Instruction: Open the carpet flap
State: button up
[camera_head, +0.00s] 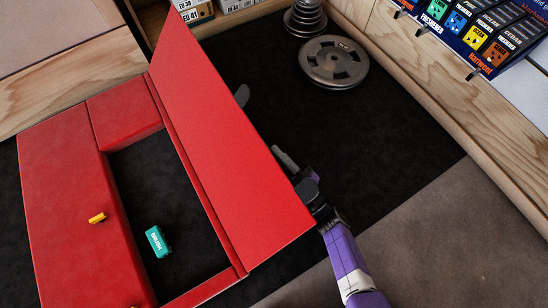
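The red flap (225,130) stands raised along one long side of a red box-like frame (60,180), leaning up and to the right. The opening beside it is uncovered and shows a dark floor (160,185). A teal block with lettering (157,241) lies in the opening. My gripper (290,165), on the purple arm from the lower right, is at the flap's right edge, on its outer side. The flap partly hides it. Whether it touches the flap, and whether its fingers are open or shut, I cannot tell.
A small yellow piece (97,218) sits on the frame's left part. Weight plates (334,62) lie on the dark carpet (400,130) at the back. A display of coloured packs (475,35) is at upper right. Carpet right of the flap is clear.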

grip_shut()
dwell(1.4)
